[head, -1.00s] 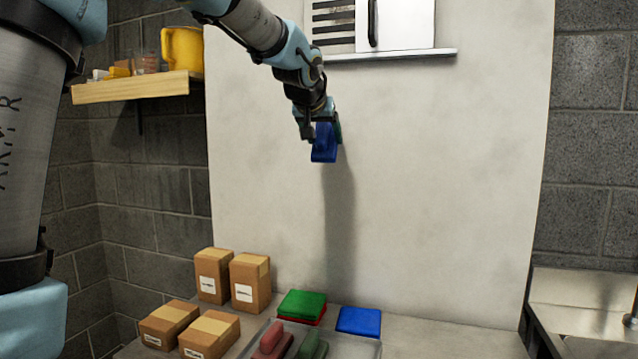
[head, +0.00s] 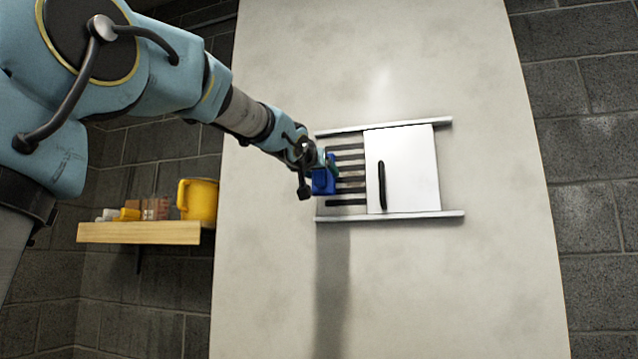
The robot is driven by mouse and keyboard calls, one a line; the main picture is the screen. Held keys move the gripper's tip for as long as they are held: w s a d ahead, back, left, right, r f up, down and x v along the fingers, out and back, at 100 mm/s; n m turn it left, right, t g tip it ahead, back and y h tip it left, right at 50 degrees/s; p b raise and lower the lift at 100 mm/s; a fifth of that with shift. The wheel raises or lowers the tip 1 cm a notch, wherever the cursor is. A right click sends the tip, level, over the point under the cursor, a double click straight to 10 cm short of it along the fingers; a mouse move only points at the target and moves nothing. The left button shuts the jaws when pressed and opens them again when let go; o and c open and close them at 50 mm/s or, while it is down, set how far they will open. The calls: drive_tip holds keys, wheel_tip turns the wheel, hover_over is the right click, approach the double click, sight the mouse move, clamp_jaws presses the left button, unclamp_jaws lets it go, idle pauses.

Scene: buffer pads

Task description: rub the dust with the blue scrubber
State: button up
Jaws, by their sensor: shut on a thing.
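My gripper (head: 313,171) is shut on the blue scrubber (head: 322,183), in front of the left end of the vent. The vent shows several dark horizontal slats (head: 347,170) between two pale rails. The scrubber overlaps the slats' left ends in the picture; I cannot tell whether it touches them. I cannot make out dust clearly; faint grey smudges mark the pale wall panel (head: 480,290).
A white sliding door (head: 405,168) with a black handle (head: 382,186) covers the vent's right part. The rails (head: 390,217) run above and below it. A wooden shelf (head: 140,233) with a yellow mug (head: 198,201) and small items is at left.

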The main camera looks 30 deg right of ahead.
drive_tip(key=shift+x, duration=2.65)
drive_tip(key=shift+p+x, duration=0.4)
drive_tip(key=shift+x, duration=0.55)
